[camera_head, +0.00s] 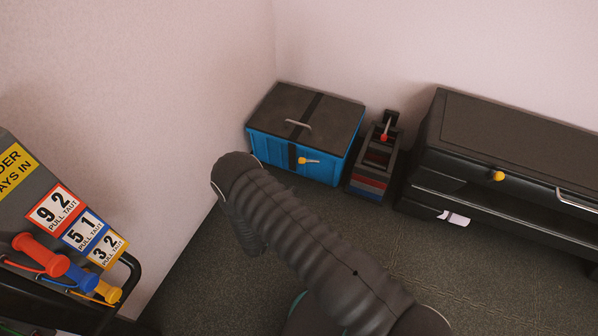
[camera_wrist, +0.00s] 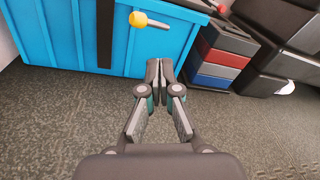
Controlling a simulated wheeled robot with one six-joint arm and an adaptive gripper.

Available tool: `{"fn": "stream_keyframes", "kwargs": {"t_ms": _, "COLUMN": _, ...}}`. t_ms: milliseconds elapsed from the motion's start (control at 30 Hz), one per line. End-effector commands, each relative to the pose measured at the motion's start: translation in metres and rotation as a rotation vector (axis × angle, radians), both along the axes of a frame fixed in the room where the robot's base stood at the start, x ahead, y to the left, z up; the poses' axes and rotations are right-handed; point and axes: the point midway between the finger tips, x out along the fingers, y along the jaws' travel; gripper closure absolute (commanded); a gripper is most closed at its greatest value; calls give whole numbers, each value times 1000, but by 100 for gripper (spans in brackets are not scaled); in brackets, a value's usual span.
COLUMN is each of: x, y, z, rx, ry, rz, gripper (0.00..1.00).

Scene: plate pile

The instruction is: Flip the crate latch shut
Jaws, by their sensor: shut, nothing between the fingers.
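The blue crate (camera_head: 270,150) stands on the floor against the wall, its dark lid (camera_head: 335,120) down. Its latch (camera_head: 308,160) is on the front face, with a yellow knob and a short metal lever lying roughly sideways to the right. In the wrist view the crate (camera_wrist: 60,40) fills the upper left and the latch (camera_wrist: 150,21) is near the top edge. My gripper (camera_wrist: 160,70) is shut and empty, in front of the crate and lower in the picture than the latch, apart from it. In the head view my arm hides the gripper.
A dark stack of coloured blocks with a red-knobbed lever (camera_head: 372,165) stands right of the crate. A long black cabinet (camera_head: 500,140) with a yellow knob is farther right. A rack with coloured pull handles (camera_head: 60,260) is at lower left. Open floor lies before the crate.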

Motion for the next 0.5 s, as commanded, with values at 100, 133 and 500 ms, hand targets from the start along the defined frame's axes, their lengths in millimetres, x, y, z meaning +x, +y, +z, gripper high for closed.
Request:
{"fn": "stream_keyframes", "kwargs": {"t_ms": 100, "x": -11, "y": 9, "z": -25, "rx": -40, "ry": 16, "rz": 71, "gripper": 100}}
{"fn": "stream_keyframes", "kwargs": {"t_ms": 133, "x": -13, "y": 10, "z": -29, "rx": -47, "ry": 18, "rz": 83, "gripper": 100}}
{"fn": "stream_keyframes", "kwargs": {"t_ms": 500, "x": 12, "y": 2, "z": -38, "rx": -59, "ry": 21, "rz": 106, "gripper": 100}}
